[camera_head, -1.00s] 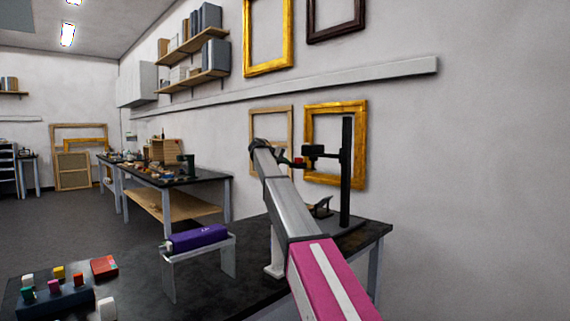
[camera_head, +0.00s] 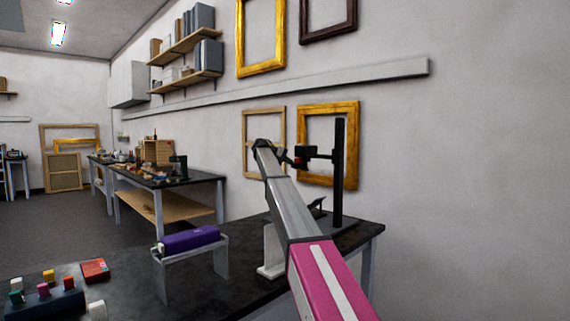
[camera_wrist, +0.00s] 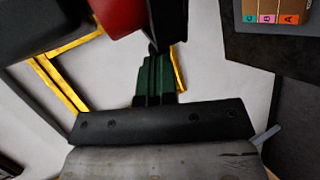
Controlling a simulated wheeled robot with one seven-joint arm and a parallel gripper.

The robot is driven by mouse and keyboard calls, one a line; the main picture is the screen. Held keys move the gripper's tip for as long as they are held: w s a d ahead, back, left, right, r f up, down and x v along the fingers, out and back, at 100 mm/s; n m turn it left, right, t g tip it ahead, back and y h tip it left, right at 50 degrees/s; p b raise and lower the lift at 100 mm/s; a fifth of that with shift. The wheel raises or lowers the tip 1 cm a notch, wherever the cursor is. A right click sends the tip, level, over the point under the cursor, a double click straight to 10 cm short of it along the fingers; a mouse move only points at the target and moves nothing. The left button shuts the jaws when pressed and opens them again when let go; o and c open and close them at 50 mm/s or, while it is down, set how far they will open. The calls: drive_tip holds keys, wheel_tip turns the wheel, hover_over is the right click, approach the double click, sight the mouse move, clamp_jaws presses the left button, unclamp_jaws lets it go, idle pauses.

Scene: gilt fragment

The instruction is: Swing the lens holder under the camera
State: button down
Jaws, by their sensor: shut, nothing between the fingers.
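A black camera stand stands near the far right end of the dark bench, with an upright post (camera_head: 338,180) and a side arm carrying a small black camera (camera_head: 306,152). A red round part (camera_wrist: 118,14), which looks like the lens holder, shows at the top of the wrist view, beside a large dark body (camera_wrist: 40,25). My gripper (camera_wrist: 152,52) has dark green fingers, shut and empty, with tips close to the red part's lower right. Whether they touch it, I cannot tell. In the head view my gripper (camera_head: 288,161) is small, just left of the camera; the lens holder is barely distinguishable there.
A purple roll (camera_head: 190,239) lies on a small grey stand left of my arm. A rack with coloured caps (camera_head: 45,302) and a red box (camera_head: 95,270) are at lower left. A gilt frame (camera_head: 354,150) hangs behind the stand. A box with lettered tags (camera_wrist: 277,10) is at upper right.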

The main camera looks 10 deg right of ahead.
drive_tip(key=shift+m+g, duration=0.6)
drive_tip(key=shift+w+d, duration=0.25)
drive_tip(key=shift+d, duration=1.25)
drive_tip(key=shift+w+d, duration=0.2)
drive_tip(key=shift+d, duration=1.25)
